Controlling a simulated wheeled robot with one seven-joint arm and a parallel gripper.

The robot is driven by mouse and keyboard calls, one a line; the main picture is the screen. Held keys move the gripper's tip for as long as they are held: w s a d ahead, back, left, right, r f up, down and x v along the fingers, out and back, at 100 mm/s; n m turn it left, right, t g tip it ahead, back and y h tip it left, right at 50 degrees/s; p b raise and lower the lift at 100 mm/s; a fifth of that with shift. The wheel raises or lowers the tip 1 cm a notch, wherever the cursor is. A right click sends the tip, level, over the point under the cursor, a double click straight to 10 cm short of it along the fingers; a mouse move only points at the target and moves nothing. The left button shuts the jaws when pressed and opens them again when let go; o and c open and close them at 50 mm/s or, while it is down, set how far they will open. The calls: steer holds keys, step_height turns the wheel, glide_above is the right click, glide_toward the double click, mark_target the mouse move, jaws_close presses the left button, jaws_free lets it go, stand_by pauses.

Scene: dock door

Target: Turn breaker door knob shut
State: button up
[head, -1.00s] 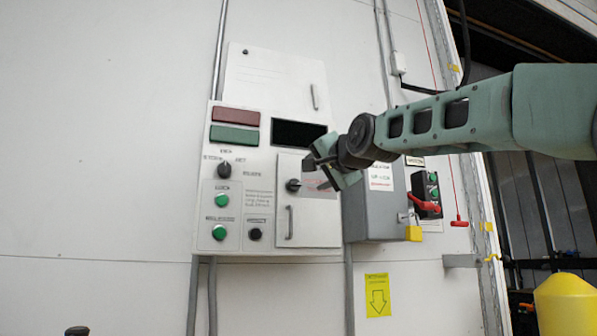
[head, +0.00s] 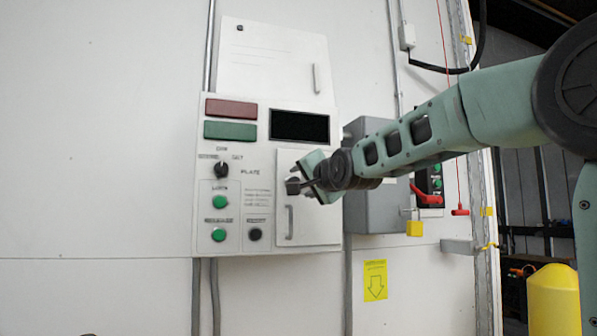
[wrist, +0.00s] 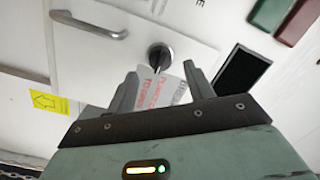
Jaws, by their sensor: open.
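The breaker door (head: 312,222) is a small white panel at the lower right of the control box, lying flush as far as I can see. Its black round knob (head: 293,186) sits near the door's upper left, and a grey bar handle (head: 290,222) is below it. In the wrist view the knob (wrist: 159,56) is just beyond the fingertips, roughly centred between them. My gripper (head: 306,185) is open in front of the knob; its fingers (wrist: 161,75) are apart with nothing held. In the head view my gripper partly covers the door beside the knob. I cannot tell whether a fingertip touches the knob.
A grey box (head: 375,215) with a yellow padlock (head: 414,228) stands right of the panel, partly behind my arm. A red-handled switch (head: 428,196) is farther right. A yellow post (head: 553,300) stands at lower right. The wall left of the panel is clear.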

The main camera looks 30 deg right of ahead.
steer(key=shift+w+d+p, duration=0.2)
steer(key=shift+w+p, duration=0.15)
steer(key=shift+w, duration=0.55)
steer(key=shift+w+d+p, duration=0.15)
steer(key=shift+w+p, duration=0.15)
steer(key=shift+w, duration=0.6)
steer(key=c, duration=1)
steer(key=shift+n, duration=0.3)
steer(key=n+b, duration=0.4)
steer(key=n, duration=0.4)
steer(key=n+g+h+b, duration=0.1)
steer(key=n+b, duration=0.4)
steer(key=n, duration=0.3)
steer(key=shift+a+g, duration=0.15)
steer(key=shift+g, duration=0.15)
